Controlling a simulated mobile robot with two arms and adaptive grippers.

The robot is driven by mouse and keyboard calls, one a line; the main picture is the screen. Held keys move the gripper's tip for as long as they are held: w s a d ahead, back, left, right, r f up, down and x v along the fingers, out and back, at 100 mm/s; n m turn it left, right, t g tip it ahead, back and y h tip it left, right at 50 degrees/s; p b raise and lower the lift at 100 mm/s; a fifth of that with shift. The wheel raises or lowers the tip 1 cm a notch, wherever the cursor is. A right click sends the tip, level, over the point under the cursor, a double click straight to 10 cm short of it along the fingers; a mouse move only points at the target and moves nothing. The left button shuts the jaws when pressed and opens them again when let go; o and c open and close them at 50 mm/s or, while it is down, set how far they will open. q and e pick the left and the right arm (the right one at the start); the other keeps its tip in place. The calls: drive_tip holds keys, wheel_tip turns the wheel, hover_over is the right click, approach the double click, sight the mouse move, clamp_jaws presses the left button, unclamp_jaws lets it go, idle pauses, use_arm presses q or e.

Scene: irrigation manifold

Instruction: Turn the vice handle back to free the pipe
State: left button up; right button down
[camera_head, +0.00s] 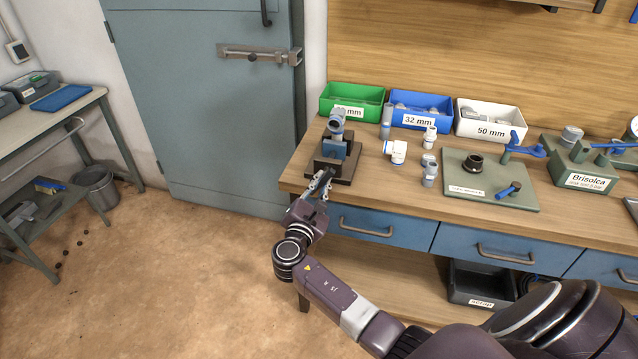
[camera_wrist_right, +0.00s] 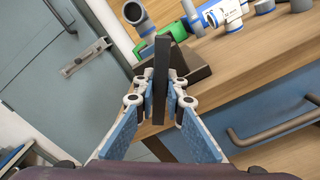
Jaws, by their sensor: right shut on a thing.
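The vice (camera_head: 345,170) stands on the left front corner of the workbench, with a dark base and blue jaws. A grey pipe with an elbow (camera_head: 337,120) stands up in its jaws; it also shows in the right wrist view (camera_wrist_right: 137,15). The vice handle (camera_wrist_right: 160,75) is a black bar on the side facing me. My right gripper (camera_head: 318,186) is at the front of the vice. In the right wrist view its fingers (camera_wrist_right: 158,98) are shut on the handle, one on each side. My left gripper is out of view.
Green (camera_head: 352,102), blue (camera_head: 420,112) and white (camera_head: 490,122) bins stand behind the vice. White fittings (camera_head: 396,151) and a green-grey board (camera_head: 485,185) lie to its right. Blue drawers (camera_head: 380,226) are below the bench edge. Open floor (camera_head: 170,270) lies to the left.

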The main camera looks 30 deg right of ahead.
drive_tip(key=n+p, duration=0.2)
drive_tip(key=shift+r+n+p, duration=0.15)
drive_tip(key=shift+n+p, duration=0.15)
drive_tip(key=shift+p, duration=0.05)
drive_tip(key=shift+f+n, duration=0.2)
drive_tip(key=shift+n, duration=0.2)
drive_tip(key=shift+r+n+p, duration=0.2)
drive_tip(key=shift+n+p, duration=0.4)
drive_tip(key=shift+p, duration=0.3)
drive_tip(key=shift+n+p, duration=0.95)
drive_tip(key=shift+n, duration=0.15)
drive_tip(key=shift+f+n, duration=0.2)
drive_tip(key=shift+n, duration=0.2)
